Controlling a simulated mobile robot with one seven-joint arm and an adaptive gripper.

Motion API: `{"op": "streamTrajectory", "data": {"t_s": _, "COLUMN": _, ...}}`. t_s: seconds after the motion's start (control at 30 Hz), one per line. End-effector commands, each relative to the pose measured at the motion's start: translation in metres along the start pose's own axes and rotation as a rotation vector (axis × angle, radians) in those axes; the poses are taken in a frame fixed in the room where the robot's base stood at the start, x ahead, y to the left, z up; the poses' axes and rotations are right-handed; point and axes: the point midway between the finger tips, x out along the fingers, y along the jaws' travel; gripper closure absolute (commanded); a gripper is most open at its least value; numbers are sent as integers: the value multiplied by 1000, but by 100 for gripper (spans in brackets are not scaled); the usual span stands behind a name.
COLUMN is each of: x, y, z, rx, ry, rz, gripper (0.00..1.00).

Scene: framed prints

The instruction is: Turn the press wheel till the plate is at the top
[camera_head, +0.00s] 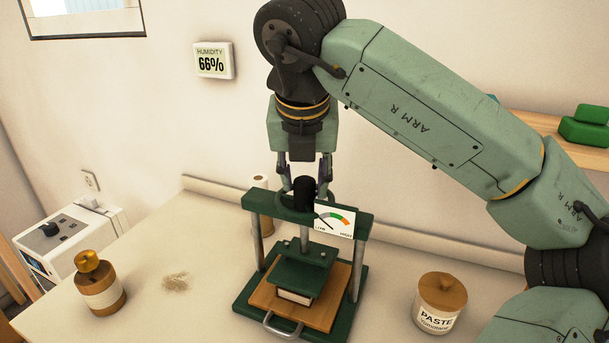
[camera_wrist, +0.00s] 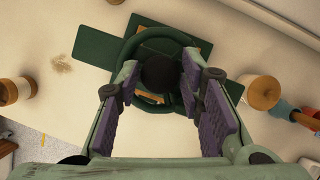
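The press (camera_head: 356,217) is a green frame with two metal posts, standing on the bench. Its green wheel (camera_head: 327,199) is on top, with a dark knob (camera_head: 304,191) at the middle. The green plate (camera_head: 302,262) hangs low between the posts, over a pale block (camera_head: 294,296) on a wooden board (camera_head: 325,312); I cannot tell whether it touches the block. My gripper (camera_head: 304,178) points down over the wheel. In the wrist view my gripper (camera_wrist: 160,76) has its purple-padded fingers apart, either side of the knob (camera_wrist: 163,73), within the wheel's ring (camera_wrist: 128,50). Contact is unclear.
A dial card (camera_head: 334,221) marked low to high is on the press's crossbar. A jar (camera_head: 100,284) stands at left, a paste jar (camera_head: 438,300) at right, and a pale cylinder (camera_head: 261,185) behind the press.

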Motion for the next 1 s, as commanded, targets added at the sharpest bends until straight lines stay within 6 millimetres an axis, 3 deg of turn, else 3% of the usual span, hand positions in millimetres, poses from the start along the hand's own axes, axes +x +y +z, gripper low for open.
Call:
{"op": "streamTrajectory", "data": {"t_s": 0.47, "x": 0, "y": 0, "z": 0, "rx": 0, "ry": 0, "rz": 0, "gripper": 99}}
{"op": "streamTrajectory", "data": {"t_s": 0.77, "x": 0, "y": 0, "z": 0, "rx": -38, "ry": 0, "rz": 17, "gripper": 99}}
{"op": "streamTrajectory", "data": {"t_s": 1.0, "x": 1, "y": -2, "z": 0, "rx": -168, "ry": -1, "rz": 72, "gripper": 99}}
